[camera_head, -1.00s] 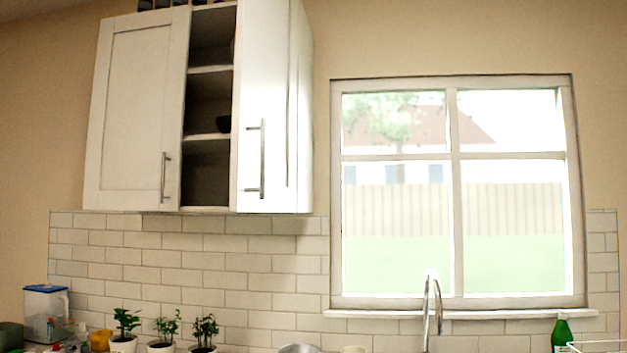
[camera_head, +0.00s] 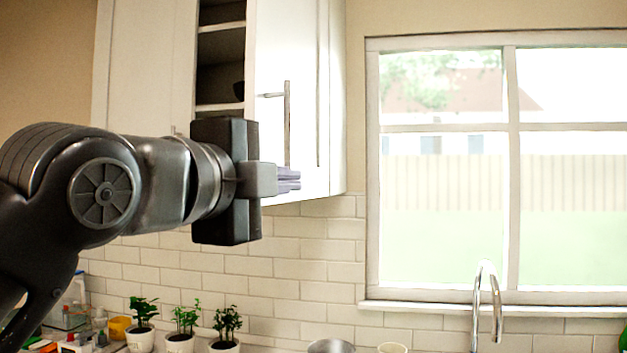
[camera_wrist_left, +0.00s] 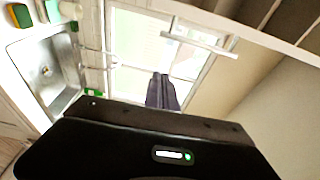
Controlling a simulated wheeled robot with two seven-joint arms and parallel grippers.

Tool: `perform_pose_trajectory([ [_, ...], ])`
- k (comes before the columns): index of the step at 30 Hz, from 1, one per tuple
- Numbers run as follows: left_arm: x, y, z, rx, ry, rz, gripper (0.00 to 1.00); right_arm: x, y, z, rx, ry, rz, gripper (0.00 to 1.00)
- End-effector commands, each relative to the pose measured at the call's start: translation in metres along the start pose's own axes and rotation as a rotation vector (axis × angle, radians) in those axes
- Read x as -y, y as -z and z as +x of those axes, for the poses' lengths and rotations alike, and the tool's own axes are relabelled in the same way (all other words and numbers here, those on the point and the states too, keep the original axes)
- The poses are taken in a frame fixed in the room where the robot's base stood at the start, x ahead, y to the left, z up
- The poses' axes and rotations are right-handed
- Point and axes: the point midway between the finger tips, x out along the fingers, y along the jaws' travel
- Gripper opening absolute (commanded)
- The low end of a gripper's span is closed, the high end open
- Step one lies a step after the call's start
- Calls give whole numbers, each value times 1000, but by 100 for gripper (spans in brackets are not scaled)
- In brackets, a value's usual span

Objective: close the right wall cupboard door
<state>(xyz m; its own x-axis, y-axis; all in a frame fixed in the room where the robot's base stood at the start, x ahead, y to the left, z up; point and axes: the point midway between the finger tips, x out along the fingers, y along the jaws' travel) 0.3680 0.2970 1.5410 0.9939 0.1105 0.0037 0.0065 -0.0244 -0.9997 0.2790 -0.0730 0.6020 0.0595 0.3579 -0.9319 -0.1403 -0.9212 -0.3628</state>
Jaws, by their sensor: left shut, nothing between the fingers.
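The right wall cupboard door (camera_head: 305,75) is white with a long vertical bar handle (camera_head: 287,125). It stands partly open, and the dark shelves (camera_head: 221,60) show to its left. My left gripper (camera_head: 288,180) is shut and empty. In the head view its fingertips overlap the lower part of the door, near the handle's lower end; I cannot tell whether they touch it. In the left wrist view the shut fingers (camera_wrist_left: 162,92) point toward the window, and the bar handle (camera_wrist_left: 196,38) shows beyond them. My right gripper is not in view.
The left cupboard door (camera_head: 145,70) is shut, partly behind my arm. Below stand potted plants (camera_head: 183,325), a faucet (camera_head: 487,300) and a metal pot (camera_head: 331,346). The window (camera_head: 500,170) is to the right. Space between door and window is clear.

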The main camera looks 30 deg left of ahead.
Motion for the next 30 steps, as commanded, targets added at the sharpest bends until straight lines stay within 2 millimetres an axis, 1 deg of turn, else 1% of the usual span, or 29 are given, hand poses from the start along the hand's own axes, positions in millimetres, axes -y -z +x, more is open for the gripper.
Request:
perform_pose_trajectory([
  [3, -1, 0, 1, -1, -4, 29, 0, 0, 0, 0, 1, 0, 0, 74],
  [11, -1, 0, 2, -2, -3, 27, 0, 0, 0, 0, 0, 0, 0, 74],
  [14, -1, 0, 4, -2, -4, 27, 0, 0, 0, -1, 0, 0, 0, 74],
  [17, -1, 0, 11, -1, -6, 26, 0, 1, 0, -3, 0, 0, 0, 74],
  [20, 0, 0, 22, -1, -6, 26, 0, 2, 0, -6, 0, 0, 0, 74],
  [23, 0, 1, 38, -1, -7, 25, 0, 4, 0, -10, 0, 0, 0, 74],
  [30, 0, 1, 87, -1, -7, 25, 0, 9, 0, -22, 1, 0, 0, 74],
])
